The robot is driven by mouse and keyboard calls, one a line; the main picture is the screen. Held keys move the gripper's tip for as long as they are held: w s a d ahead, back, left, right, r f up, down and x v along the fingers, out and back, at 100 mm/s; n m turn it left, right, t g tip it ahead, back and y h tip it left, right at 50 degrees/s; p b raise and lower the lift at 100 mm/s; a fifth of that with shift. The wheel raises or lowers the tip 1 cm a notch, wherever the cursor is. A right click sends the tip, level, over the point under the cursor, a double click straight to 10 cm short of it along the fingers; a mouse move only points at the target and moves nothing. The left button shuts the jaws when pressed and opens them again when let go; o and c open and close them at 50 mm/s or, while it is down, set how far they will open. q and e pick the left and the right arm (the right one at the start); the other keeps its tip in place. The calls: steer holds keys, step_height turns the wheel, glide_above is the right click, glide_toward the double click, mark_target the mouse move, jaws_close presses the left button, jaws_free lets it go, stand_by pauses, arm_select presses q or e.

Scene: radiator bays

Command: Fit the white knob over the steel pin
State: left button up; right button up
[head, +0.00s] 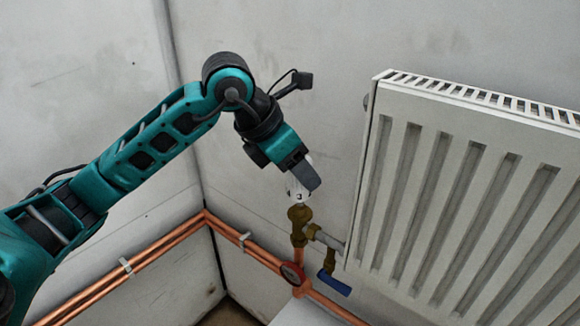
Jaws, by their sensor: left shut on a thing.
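My left gripper (303,178) comes in from the left and points down beside the radiator. It is shut on the white knob (297,192), whose lower part shows below the fingers. The knob is right above the brass valve body (299,213), in line with it in this view. The steel pin is not visible; the knob and the gripper cover the top of the valve. I cannot tell whether the knob touches the valve. My right gripper is not in view.
A white radiator (440,200) stands close to the right of the gripper. The wall left of the valve is clear.

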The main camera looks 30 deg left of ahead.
arm_select(q)
steer(key=shift+w+f+b, duration=0.25)
steer(key=shift+f+b, duration=0.55)
steer(key=shift+f, duration=0.25)
steer(key=shift+r, duration=0.25)
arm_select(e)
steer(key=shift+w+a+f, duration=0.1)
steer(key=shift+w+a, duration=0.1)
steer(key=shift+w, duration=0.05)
arm_select(q)
steer(key=shift+f, duration=0.1)
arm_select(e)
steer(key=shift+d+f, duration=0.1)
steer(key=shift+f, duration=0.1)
arm_select(q)
steer(key=shift+f, duration=0.1)
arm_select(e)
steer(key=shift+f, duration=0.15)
arm_select(q)
steer(key=shift+f+b, duration=0.4)
steer(key=shift+b, duration=0.05)
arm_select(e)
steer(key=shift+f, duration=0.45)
